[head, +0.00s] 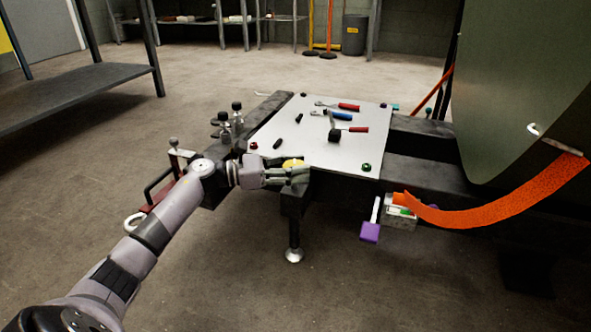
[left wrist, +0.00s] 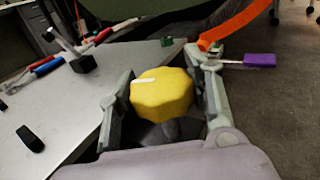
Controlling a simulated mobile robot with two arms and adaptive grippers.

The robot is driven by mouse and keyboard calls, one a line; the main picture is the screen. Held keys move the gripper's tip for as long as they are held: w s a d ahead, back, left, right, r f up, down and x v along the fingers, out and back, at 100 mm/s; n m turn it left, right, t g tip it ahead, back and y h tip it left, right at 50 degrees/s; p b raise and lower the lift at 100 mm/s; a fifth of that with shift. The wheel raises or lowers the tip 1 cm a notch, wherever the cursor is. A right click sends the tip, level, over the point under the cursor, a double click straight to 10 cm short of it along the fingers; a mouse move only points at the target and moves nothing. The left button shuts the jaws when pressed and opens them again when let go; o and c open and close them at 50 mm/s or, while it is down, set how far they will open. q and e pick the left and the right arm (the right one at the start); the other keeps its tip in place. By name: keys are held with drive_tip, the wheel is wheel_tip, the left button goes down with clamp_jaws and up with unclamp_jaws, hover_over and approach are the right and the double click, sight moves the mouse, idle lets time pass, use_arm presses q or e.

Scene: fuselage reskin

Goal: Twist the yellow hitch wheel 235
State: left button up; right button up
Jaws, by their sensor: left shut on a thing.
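The yellow hitch wheel (head: 292,163) sits at the front edge of the dark stand, just below the grey plate. In the left wrist view the wheel (left wrist: 161,93) is a lobed yellow knob with a white mark on its upper left. My left gripper (head: 290,173) comes in from the left and is shut on the wheel. In the left wrist view one finger of the left gripper (left wrist: 165,100) is on each side of the wheel. The wheel's mount below is mostly hidden. My right gripper is not in view.
The grey plate (head: 265,135) carries a hammer (head: 335,133), red- and blue-handled tools and small black pieces. An orange strap (head: 500,209) runs from a ratchet with a purple handle (head: 370,232) to the large green panel (head: 520,80). Clamps (head: 237,116) stand left of the plate. The floor in front is open.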

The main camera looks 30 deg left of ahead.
use_arm(q)
drive_tip(key=shift+m+g+h, duration=0.5)
drive_tip(key=shift+g, duration=0.1)
drive_tip(key=o, duration=1.2)
drive_tip(key=shift+c, duration=0.2)
drive_tip(key=v, duration=1.2)
